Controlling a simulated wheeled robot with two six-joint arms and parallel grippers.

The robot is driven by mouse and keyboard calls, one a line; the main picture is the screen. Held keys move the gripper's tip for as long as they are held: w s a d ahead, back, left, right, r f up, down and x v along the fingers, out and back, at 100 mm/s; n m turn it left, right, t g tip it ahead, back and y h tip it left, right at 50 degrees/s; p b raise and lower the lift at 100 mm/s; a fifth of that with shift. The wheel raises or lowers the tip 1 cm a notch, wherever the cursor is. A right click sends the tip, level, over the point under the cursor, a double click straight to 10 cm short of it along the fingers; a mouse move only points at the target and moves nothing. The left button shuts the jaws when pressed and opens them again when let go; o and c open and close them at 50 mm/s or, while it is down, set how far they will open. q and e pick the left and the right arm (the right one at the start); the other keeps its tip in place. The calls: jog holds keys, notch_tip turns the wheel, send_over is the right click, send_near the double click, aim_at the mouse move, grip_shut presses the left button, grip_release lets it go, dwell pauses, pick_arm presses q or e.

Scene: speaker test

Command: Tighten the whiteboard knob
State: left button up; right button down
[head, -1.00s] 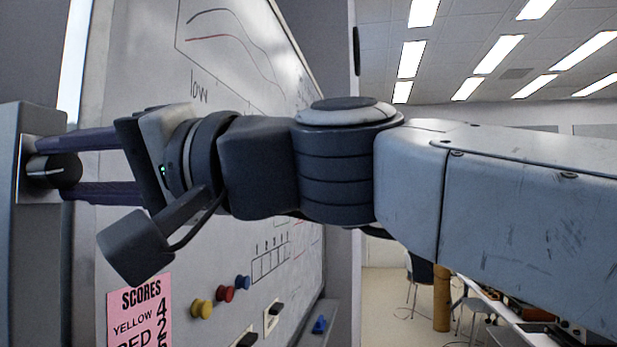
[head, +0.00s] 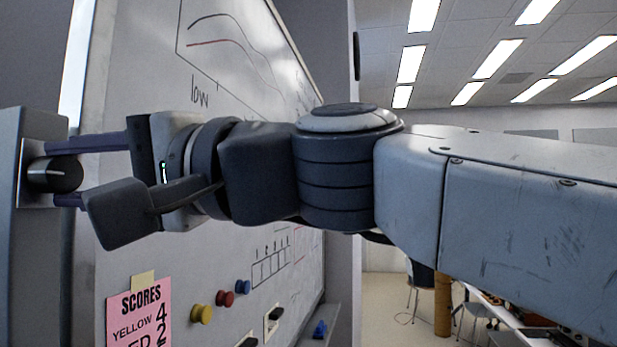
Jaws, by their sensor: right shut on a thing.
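The whiteboard knob (head: 56,174) is a dark round knob on a pale plate on the grey frame post at the far left. The lower finger is mostly hidden behind a dark block on my wrist. My left gripper does not show. The whiteboard (head: 130,85) stands behind my right arm.
A pink scores sheet (head: 139,312) hangs on the board's lower part, beside yellow (head: 201,314), red (head: 225,299) and blue (head: 243,287) magnets. A blue object (head: 319,329) lies on the board's ledge. Chairs and a table stand back right, away from the arm.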

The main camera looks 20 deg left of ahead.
jog(key=shift+c, duration=2.3)
grip_release()
jog(key=d+b, duration=0.3)
jog(key=d, duration=0.4)
jog(key=shift+w+d, duration=0.25)
jog(key=shift+w, duration=0.15)
